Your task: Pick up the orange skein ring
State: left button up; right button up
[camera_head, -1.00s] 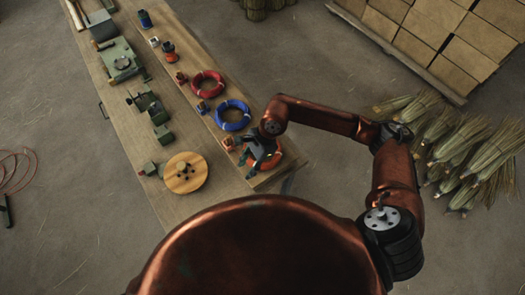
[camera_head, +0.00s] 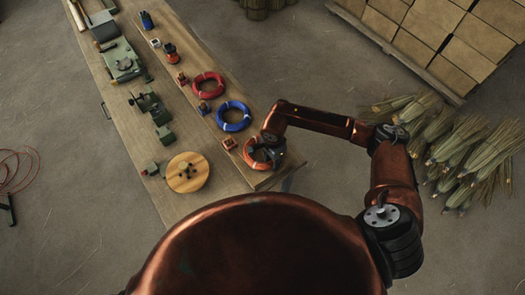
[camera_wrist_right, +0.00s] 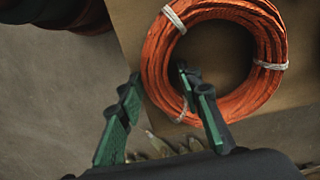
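The orange skein ring (camera_head: 249,154) lies flat at the near right corner of the wooden table, partly hidden by my right gripper in the head view. In the right wrist view the orange skein ring (camera_wrist_right: 270,35) is a coil of orange strand with pale ties. My right gripper (camera_wrist_right: 158,78) is open, its green-padded fingers apart. One finger is outside the ring over its left side and the other reaches over the ring's opening. I cannot tell whether they touch the strand. My left gripper is not in view.
A blue ring (camera_head: 233,127) and a red ring (camera_head: 208,97) lie farther along the table (camera_head: 215,185). A round wooden disc (camera_head: 187,182) sits to the left. Green machine parts stand along the table's left side. Broom bundles (camera_head: 470,150) lie on the floor at right.

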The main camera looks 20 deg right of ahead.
grip_shut()
dwell(0.3)
jog(key=shift+r, duration=0.1)
dwell(0.4)
